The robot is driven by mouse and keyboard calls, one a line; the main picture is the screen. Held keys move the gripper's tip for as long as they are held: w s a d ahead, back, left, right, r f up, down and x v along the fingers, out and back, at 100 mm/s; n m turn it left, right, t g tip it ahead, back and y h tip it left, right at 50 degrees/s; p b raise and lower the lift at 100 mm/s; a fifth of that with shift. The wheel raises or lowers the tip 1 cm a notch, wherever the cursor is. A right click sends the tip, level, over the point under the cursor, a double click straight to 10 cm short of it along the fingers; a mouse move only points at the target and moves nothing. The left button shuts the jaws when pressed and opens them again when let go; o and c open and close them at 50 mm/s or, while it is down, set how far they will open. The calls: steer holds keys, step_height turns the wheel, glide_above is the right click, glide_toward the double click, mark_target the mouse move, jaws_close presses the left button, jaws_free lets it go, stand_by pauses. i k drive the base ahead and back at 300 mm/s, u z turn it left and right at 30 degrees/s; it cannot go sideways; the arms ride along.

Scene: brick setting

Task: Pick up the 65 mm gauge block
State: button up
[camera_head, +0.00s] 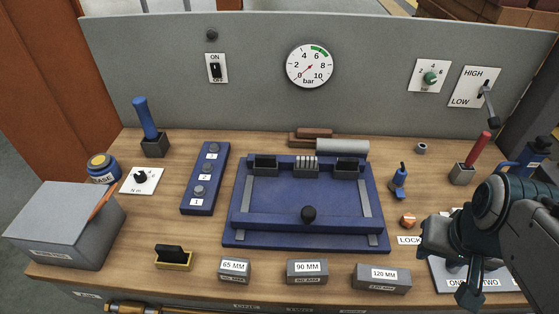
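The 65 mm gauge block (235,279) is a small grey block with a white "65 MM" label. It sits near the front edge of the wooden bench, left of centre. The similar 90 mm block (307,280) and the longer 120 mm block (370,286) stand in a row to its right. My gripper (466,290) is at the front right, pointing down, well to the right of all the blocks and apart from them. The space between its fingers does not show clearly. I see nothing held in it.
A blue fixture (305,238) with a black knob lies behind the blocks. A black-handled item in a yellow base (173,262) stands left of the 65 mm block, and a grey box (60,225) farther left. A grey plate (440,275) lies under my gripper.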

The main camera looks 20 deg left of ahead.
mark_target(232, 270)
steer(key=u, duration=1.25)
steer(key=k, duration=0.45)
steer(key=u, duration=0.65)
steer(key=i, duration=0.4)
steer(key=z, duration=0.1)
